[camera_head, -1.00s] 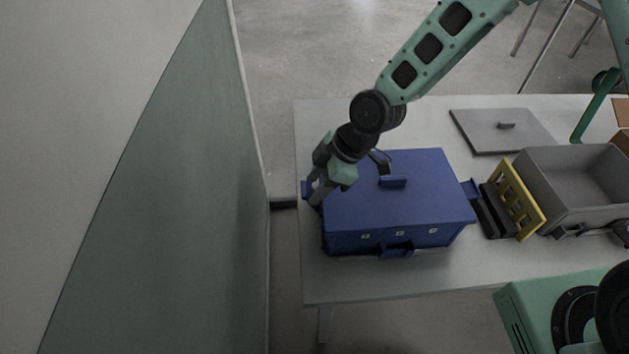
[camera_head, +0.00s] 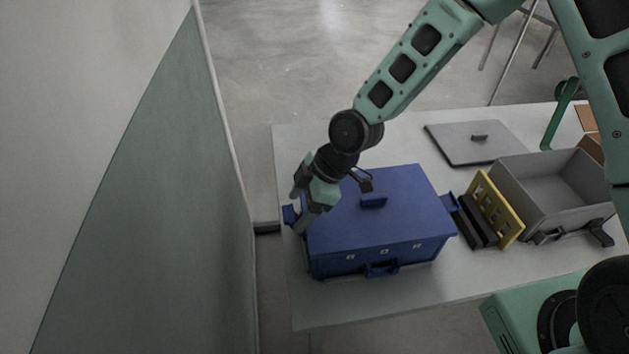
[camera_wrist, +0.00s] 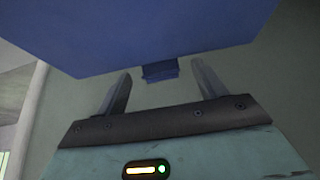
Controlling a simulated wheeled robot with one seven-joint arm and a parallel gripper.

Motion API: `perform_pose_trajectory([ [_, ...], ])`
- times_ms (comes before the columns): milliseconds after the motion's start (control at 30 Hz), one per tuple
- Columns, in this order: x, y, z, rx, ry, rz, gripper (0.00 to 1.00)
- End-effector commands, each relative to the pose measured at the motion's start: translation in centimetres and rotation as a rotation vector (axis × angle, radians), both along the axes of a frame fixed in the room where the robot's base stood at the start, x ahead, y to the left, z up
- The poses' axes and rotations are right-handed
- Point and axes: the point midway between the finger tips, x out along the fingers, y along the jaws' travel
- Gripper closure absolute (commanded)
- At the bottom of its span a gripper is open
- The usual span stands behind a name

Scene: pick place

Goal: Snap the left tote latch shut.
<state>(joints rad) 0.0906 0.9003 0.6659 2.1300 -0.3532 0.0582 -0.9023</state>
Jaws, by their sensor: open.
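A blue tote (camera_head: 398,250) with its lid on stands on the table. Its left latch (camera_head: 290,215) appears to stick out from the left side, near the lid's edge. My gripper (camera_head: 300,228) is at that left side, angled down, partly covering the tote's left edge. In the wrist view my gripper (camera_wrist: 163,84) is open, with one finger on each side of the small blue latch (camera_wrist: 161,71). No contact with the latch is clear. The tote's right latch (camera_head: 449,203) also sticks out.
A grey wall panel (camera_head: 150,220) stands close on the left. A yellow rack (camera_head: 497,210) with black parts and an open grey bin (camera_head: 555,190) are to the right. A flat grey lid (camera_head: 465,148) lies behind. The table (camera_head: 310,308) is bare in front.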

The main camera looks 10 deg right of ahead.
Motion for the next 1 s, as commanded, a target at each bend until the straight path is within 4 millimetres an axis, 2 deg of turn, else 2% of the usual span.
perform_pose_trajectory([
  [700, 0.1, -6.9, 12.3, 0.0, -0.004, -0.002, 0.29],
  [1000, 0.0, -8.1, 14.5, 0.0, -0.002, 0.0, 0.29],
])
